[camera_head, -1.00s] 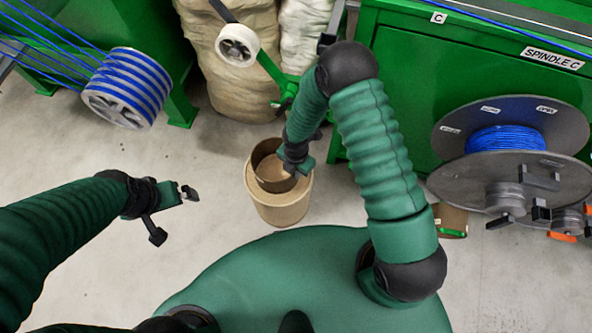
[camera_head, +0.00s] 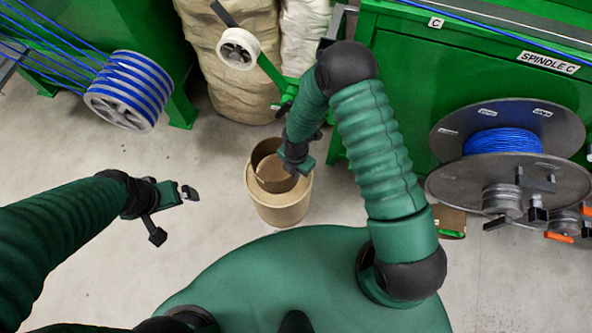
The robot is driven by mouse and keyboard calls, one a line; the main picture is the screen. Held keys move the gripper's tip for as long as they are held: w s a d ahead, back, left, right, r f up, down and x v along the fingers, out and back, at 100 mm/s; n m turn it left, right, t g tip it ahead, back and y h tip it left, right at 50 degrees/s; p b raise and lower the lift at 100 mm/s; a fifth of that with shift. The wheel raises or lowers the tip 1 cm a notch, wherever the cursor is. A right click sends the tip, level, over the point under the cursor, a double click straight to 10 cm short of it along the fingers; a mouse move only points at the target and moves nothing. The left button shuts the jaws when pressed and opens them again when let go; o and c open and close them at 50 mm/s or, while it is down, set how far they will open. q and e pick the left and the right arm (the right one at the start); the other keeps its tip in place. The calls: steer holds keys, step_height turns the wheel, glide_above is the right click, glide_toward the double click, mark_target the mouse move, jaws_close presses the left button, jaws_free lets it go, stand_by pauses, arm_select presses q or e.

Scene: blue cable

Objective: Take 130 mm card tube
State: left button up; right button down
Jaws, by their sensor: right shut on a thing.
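A tan, round, open-topped card drum (camera_head: 278,208) stands on the floor in the middle of the view. Brown card (camera_head: 264,151) shows inside its mouth, and I take this as the card tube; its size cannot be read. My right gripper (camera_head: 293,170) reaches down into the mouth at its right side and is shut on the card tube. The fingertips and their contact are mostly hidden by the wrist. My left gripper (camera_head: 188,193) is open and empty above the floor, left of and apart from the drum.
A green machine labelled Spindle C (camera_head: 400,75) carries a large grey reel of blue cable (camera_head: 500,142) at right. A blue-striped spool (camera_head: 130,90) hangs at upper left. Floor (camera_head: 140,270) is free at left.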

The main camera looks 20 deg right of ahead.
steer(key=shift+r, duration=0.1)
steer(key=shift+r+p, duration=2.7)
steer(key=shift+r, duration=0.05)
